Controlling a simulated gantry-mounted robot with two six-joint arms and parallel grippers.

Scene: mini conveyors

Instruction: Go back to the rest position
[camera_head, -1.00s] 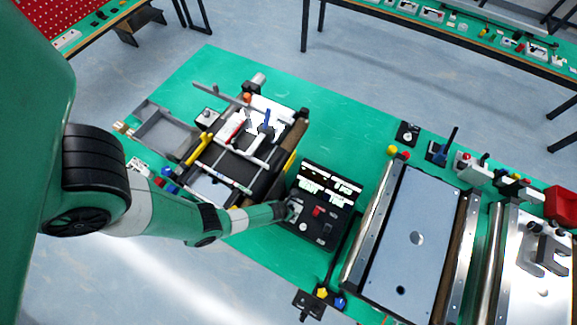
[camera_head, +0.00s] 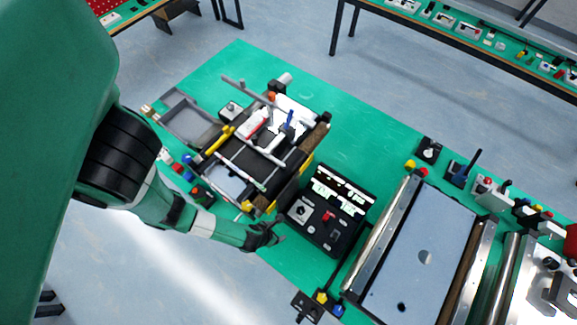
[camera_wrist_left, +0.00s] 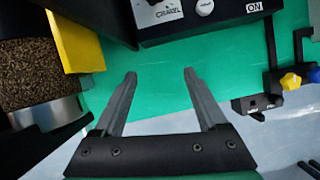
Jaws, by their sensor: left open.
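My left arm comes in from the left in the head view. My left gripper (camera_head: 272,236) is at the front edge of the green table, just left of the black control box (camera_head: 325,212). In the left wrist view my left gripper (camera_wrist_left: 160,85) has its two fingers apart with nothing between them, over bare green table. The black control box (camera_wrist_left: 205,18) is beyond the fingertips, apart from them. My right gripper is not in view.
A small conveyor (camera_head: 240,178) with tools on it stands left of the box. A larger conveyor (camera_head: 420,250) stands to the right. A black bracket with yellow and blue knobs (camera_head: 318,303) is at the front edge. Green table (camera_head: 360,140) behind the box is clear.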

